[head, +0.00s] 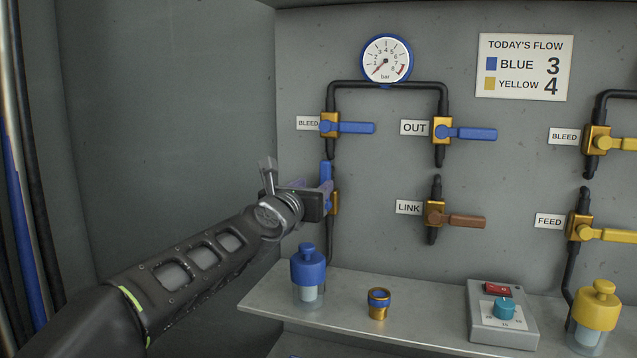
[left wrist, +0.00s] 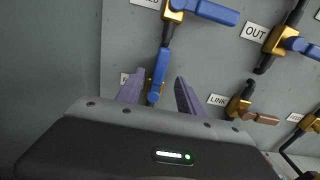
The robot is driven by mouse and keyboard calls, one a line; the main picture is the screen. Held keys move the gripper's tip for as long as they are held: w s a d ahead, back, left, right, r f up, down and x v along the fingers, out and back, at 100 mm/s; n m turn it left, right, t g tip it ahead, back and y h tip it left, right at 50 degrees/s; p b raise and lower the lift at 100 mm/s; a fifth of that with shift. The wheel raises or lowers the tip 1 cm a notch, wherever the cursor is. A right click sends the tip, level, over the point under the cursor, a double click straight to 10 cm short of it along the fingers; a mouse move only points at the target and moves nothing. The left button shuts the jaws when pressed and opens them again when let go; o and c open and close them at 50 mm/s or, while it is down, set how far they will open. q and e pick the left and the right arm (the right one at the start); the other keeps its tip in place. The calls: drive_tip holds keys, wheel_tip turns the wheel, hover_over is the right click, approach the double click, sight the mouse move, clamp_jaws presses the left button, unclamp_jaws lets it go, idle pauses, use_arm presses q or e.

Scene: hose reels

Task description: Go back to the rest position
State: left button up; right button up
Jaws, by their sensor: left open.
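My left gripper (head: 316,187) is open at a blue-handled valve low on the left of the grey panel. The blue handle (head: 326,171) of that valve stands upright, in line with its pipe. In the left wrist view the fingers of my left gripper (left wrist: 160,92) are apart on either side of the upright blue handle (left wrist: 159,72). I cannot tell whether either finger touches it. The valve's label is mostly hidden by the gripper. My right gripper is not in view.
Blue BLEED (head: 352,127) and OUT (head: 470,133) handles and the brown LINK handle (head: 465,221) point right nearby. Below, the shelf (head: 420,325) holds a blue-capped jar (head: 308,268), a brass fitting (head: 378,304) and a control box (head: 502,325). A side wall (head: 160,120) stands at left.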

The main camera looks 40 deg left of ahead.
use_arm(q)
drive_tip(key=shift+v, duration=0.9)
